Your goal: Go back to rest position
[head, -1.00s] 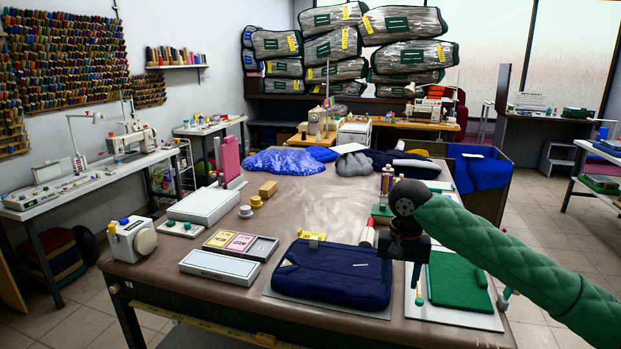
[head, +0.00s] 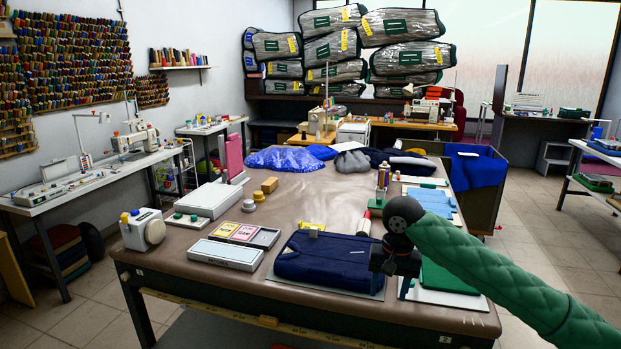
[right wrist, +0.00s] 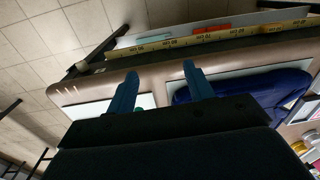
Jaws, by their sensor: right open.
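My right gripper (head: 394,278) hangs at the end of my green quilted arm, over the front right part of the brown work table (head: 330,200). It is open and empty, with two teal fingers (right wrist: 160,80) spread apart in the right wrist view. A folded navy blue bag (head: 328,258) lies on a pale board just left of it in the head view. A green folded piece (head: 445,275) lies partly behind the gripper and arm. In the right wrist view the blue bag (right wrist: 245,88) is beyond the fingers. My left gripper is not in view.
The table's front edge carries a yellow measuring tape (right wrist: 245,32). A spray can (head: 382,176) stands behind the gripper. A grey box (head: 226,254) and a white machine (head: 142,230) are at the left. Bagged comforters (head: 405,57) are stacked at the back.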

